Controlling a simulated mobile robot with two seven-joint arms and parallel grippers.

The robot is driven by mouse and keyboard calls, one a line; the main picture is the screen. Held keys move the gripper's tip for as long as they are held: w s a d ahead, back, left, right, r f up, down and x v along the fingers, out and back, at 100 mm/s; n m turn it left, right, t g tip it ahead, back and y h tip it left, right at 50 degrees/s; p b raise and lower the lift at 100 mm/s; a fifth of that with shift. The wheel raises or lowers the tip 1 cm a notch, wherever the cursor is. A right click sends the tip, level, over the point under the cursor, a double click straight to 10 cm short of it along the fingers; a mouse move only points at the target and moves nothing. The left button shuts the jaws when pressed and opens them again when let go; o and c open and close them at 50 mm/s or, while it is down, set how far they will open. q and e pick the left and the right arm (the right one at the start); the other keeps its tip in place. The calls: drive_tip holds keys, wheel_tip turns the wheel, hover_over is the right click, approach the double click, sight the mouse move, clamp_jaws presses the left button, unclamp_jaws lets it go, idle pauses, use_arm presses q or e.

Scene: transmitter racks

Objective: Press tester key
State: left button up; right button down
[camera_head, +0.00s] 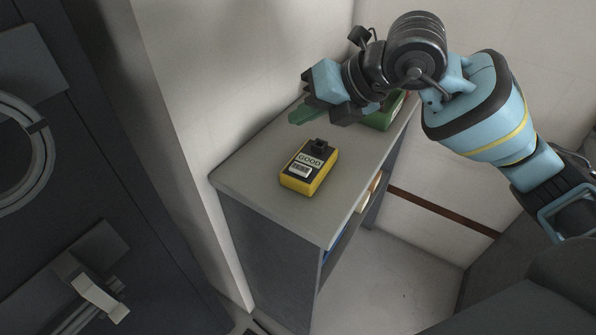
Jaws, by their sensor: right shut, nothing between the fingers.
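The tester (309,168) is a yellow and black box lying on the grey top of a low cabinet. I cannot clearly make out which part is the key. My left gripper is not in view.
The cabinet top (260,160) is clear around the tester. A green box (383,114) stands at its far end, partly hidden by my right gripper. A pale wall borders the cabinet on the left. A dark panel with a round handle (48,165) is at far left.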

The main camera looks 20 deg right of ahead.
drive_tip(key=shift+d+f, duration=0.15)
drive_tip(key=shift+d, duration=0.1)
drive_tip(key=shift+f, duration=0.1)
drive_tip(key=b, duration=0.5)
hover_over(306, 170)
wheel_tip(306, 170, down, 8)
drive_tip(key=shift+r, duration=0.2)
drive_tip(key=shift+f+b, duration=0.5)
idle(1.1)
idle(0.4)
